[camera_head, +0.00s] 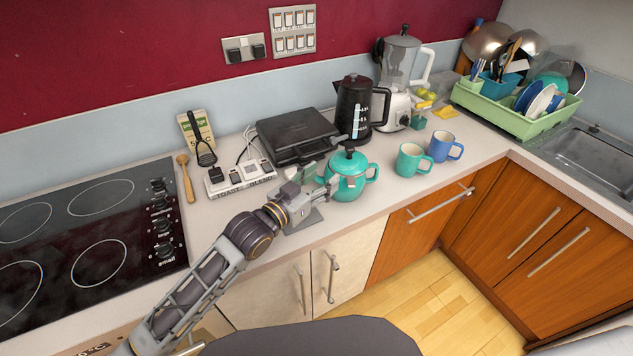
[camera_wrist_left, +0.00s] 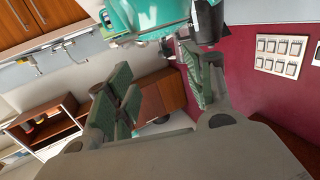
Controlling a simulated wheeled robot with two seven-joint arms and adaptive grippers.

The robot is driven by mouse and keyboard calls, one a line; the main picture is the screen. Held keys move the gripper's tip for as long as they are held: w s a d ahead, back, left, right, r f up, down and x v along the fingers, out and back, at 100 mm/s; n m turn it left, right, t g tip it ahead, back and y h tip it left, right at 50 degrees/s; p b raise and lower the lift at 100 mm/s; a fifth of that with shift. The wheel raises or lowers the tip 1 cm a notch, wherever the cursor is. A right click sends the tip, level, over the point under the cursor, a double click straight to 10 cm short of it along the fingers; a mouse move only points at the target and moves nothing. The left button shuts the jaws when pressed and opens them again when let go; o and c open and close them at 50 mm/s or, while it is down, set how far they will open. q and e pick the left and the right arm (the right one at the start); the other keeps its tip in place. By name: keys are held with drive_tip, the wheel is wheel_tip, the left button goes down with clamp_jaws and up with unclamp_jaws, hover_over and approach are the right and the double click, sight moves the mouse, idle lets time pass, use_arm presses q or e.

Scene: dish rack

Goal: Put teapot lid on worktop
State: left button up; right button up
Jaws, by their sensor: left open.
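The teal teapot (camera_head: 347,187) stands upright on the worktop (camera_head: 240,210) near its front edge. Its teal lid (camera_head: 349,160) with a dark knob is seated on top. My left gripper (camera_head: 319,183) is just left of the teapot, at about body height, with its fingers apart and nothing held. I cannot tell whether it touches the pot. In the left wrist view the two fingers (camera_wrist_left: 157,80) are spread, with part of the teal teapot (camera_wrist_left: 155,14) at the top edge. My right gripper is not in view.
A black grill (camera_head: 297,136) and a black kettle (camera_head: 353,108) stand behind the teapot. A teal mug (camera_head: 411,162) and a blue mug (camera_head: 441,148) are to its right. The hob (camera_head: 85,230) is at left, the green dish rack (camera_head: 515,118) at far right. Some worktop in front of the mugs is bare.

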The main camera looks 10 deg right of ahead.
use_arm(q)
drive_tip(key=shift+s+a+r, duration=0.1)
drive_tip(key=shift+s+a, duration=0.3)
drive_tip(key=shift+a, duration=0.1)
idle(0.5)
